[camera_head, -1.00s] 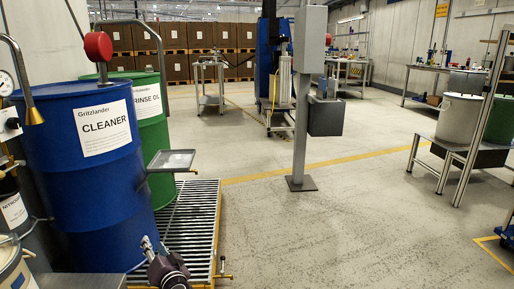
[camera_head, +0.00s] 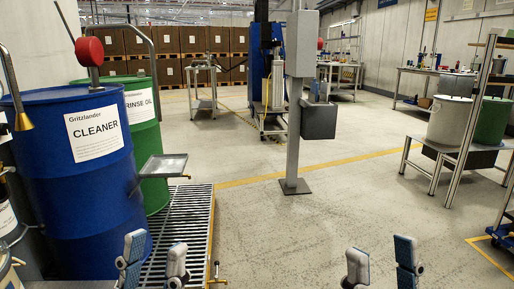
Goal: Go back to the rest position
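My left gripper (camera_head: 155,258) shows at the bottom left, its two grey-blue padded fingers apart with nothing between them. It is in front of the blue CLEANER drum (camera_head: 80,200) and the slatted grate. My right gripper (camera_head: 381,264) shows at the bottom right of centre, also with fingers apart and empty, over bare floor. The blue drum carries a pump with a red knob (camera_head: 89,49) and a curved spout. The green RINSE OIL drum (camera_head: 142,97) stands behind it. The lower parts of both arms are out of view.
A small metal tray (camera_head: 163,166) juts out beside the drums. The yellow-edged grate (camera_head: 185,232) lies below them. A grey post (camera_head: 293,150) with boxes stands mid-floor. A bench at right holds a white bucket (camera_head: 449,120) and a green one (camera_head: 490,122).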

